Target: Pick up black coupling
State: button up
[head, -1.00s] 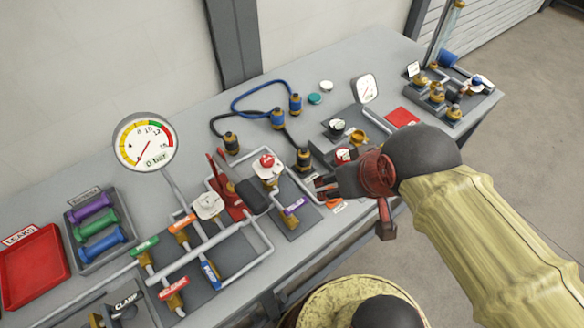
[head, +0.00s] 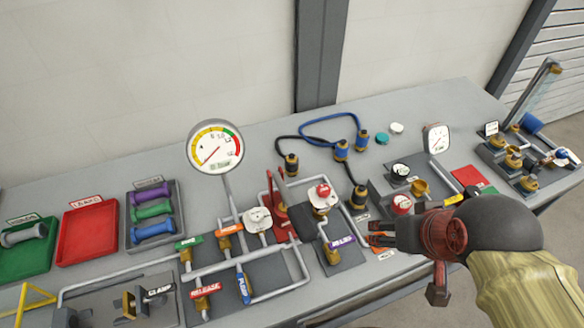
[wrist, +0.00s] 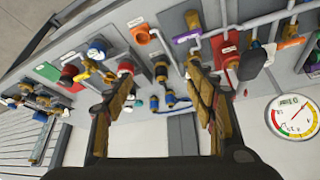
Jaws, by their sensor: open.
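A black hose ends in two black-and-brass couplings. The nearer black coupling (head: 359,197) stands on the bench just beyond my gripper; the farther black coupling (head: 290,164) stands to the left, towards the wall. My gripper (head: 374,233) is open and empty, above the bench's front part, apart from the couplings. In the wrist view, a black-and-brass coupling (wrist: 161,71) shows between the two spread fingers. A blue hose ends in two blue-and-brass couplings (head: 341,150), which stand behind the nearer black one.
A pipe assembly with a red-handled valve (head: 275,215) and a purple-tagged valve (head: 334,252) stands left of my gripper. Red tray (head: 88,232) is at left. Bench behind the couplings is mostly clear.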

jog(key=w+a+r+p, duration=0.2)
jog(key=w, duration=0.8)
jog(key=n+g+p, duration=0.1)
jog(key=n+p, duration=0.1)
jog(key=p, duration=0.1)
send_near(294, 158)
jog(key=s+d+r, duration=0.1)
jog(key=s+d, duration=0.1)
jog(key=d, duration=0.5)
jog(key=shift+y, duration=0.4)
jog(key=w+a+f, duration=0.1)
jog(key=a+f, duration=0.1)
jog(key=w+a+f, duration=0.2)
jog(key=f, duration=0.1)
jog(key=w+a+f, duration=0.2)
jog(key=f, duration=0.1)
jog(key=shift+w+a+p, duration=0.2)
jog(key=shift+a+p, duration=0.05)
jog(key=shift+p, duration=0.1)
jog(key=x, duration=0.2)
jog(key=shift+a+f, duration=0.15)
jog(key=shift+f, duration=0.15)
jog(key=x, duration=0.2)
jog(key=b+x, duration=0.2)
jog(key=x, duration=0.1)
jog(key=shift+w+a+f, duration=0.15)
jog(key=shift+a+f, duration=0.15)
jog(key=shift+a, duration=0.1)
jog(key=shift+c, duration=1)
jog(key=c, duration=1.1)
